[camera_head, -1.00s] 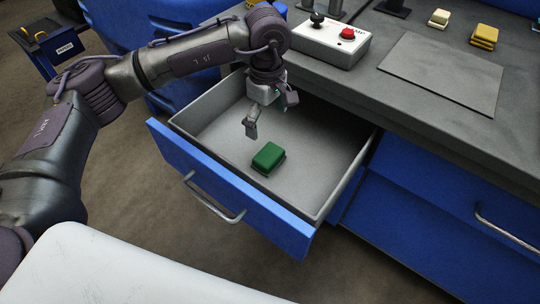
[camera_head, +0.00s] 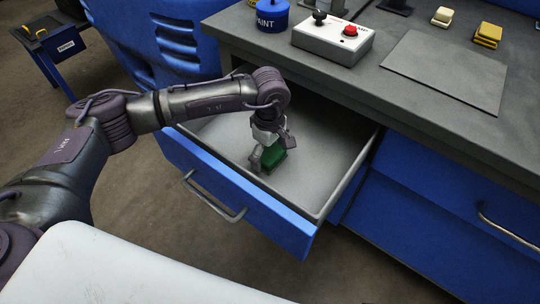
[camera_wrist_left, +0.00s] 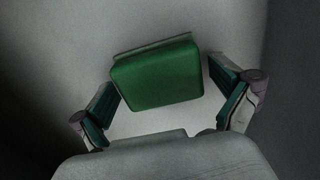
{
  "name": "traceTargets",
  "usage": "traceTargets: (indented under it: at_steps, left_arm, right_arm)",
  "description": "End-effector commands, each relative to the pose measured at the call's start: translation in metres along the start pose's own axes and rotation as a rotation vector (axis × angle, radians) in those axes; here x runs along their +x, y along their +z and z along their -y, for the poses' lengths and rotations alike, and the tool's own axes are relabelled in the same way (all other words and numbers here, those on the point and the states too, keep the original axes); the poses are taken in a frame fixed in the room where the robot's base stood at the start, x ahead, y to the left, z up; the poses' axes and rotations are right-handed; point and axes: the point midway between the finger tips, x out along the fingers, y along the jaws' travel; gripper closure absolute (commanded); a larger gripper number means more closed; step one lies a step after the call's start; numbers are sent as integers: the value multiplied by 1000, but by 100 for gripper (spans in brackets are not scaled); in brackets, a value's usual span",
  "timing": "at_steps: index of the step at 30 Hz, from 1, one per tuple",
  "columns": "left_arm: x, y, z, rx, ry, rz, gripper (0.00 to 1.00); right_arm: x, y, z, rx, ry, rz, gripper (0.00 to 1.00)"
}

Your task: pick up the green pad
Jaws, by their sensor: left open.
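The green pad (camera_head: 273,158) lies on the floor of the open drawer (camera_head: 321,170). In the left wrist view the green pad (camera_wrist_left: 158,76) shows almost whole, a little beyond the fingertips. My left gripper (camera_head: 271,152) is down in the drawer, right at the pad, and partly hides it in the head view. In the left wrist view my left gripper (camera_wrist_left: 164,98) is open, with one finger on each side of the pad's near part. I see gaps between the fingers and the pad. My right gripper is not in view.
The drawer's blue front (camera_head: 240,200) with its handle stands on the near side. The drawer's right part is clear.

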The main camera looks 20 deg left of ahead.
Motion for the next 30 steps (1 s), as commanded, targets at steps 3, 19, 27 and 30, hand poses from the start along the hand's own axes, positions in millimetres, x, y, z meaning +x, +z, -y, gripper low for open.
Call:
traceTargets:
  at_steps: [3, 19, 27, 30]
  left_arm:
    - [0, 0, 0, 0, 1, 0, 0]
    - [0, 0, 0, 0, 1, 0, 53]
    - [-11, 0, -1, -1, 3, -1, 53]
    - [-23, 0, -1, -1, 4, -1, 53]
  right_arm:
    - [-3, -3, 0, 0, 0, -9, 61]
    - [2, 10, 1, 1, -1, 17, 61]
    - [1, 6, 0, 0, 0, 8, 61]
    - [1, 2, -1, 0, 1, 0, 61]
